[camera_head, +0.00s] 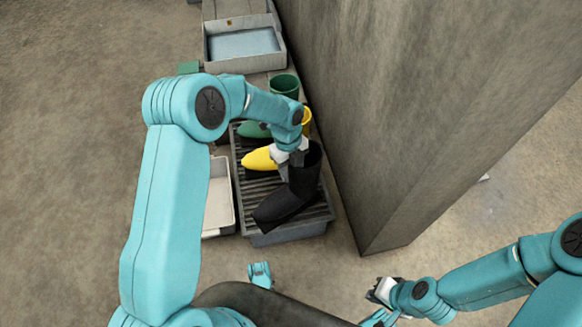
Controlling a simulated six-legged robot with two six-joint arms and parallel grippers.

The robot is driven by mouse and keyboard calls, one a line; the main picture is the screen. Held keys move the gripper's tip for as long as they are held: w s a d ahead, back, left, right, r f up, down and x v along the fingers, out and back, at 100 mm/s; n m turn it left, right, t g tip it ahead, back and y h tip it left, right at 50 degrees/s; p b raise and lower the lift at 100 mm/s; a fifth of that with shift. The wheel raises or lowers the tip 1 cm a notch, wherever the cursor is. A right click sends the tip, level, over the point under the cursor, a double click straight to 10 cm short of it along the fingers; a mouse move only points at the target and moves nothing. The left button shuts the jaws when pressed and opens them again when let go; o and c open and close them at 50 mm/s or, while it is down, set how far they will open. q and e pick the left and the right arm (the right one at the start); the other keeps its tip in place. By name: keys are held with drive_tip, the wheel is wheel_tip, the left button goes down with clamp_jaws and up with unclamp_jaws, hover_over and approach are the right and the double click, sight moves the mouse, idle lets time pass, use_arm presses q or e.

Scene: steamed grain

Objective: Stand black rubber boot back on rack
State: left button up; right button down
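The black rubber boot (285,204) is at the near end of the slatted rack (291,236), sole down, with its toe pointing to the lower left and its shaft up. My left gripper (284,168) is at the upper left edge of the boot's shaft and appears to touch it. Its fingertips are partly lost against the dark boot, so I cannot tell whether they are closed on it. My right gripper (374,292) is low at the right, away from the rack and over the floor, with no object visible in it. Its finger gap is too small to judge.
A yellow boot (259,159) and a green boot (284,85) stand behind the black boot, partly hidden by my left arm. A concrete wall (430,110) rises close on the right. A white tray (219,200) is left of the rack; a grey basin (243,45) is behind.

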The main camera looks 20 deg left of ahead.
use_arm(q)
drive_tip(key=shift+f, duration=0.1)
wheel_tip(320, 180, up, 16)
drive_tip(key=w+a+p, duration=0.1)
drive_tip(key=p, duration=0.5)
drive_tip(key=shift+a+r, duration=0.2)
drive_tip(key=shift+a, duration=0.1)
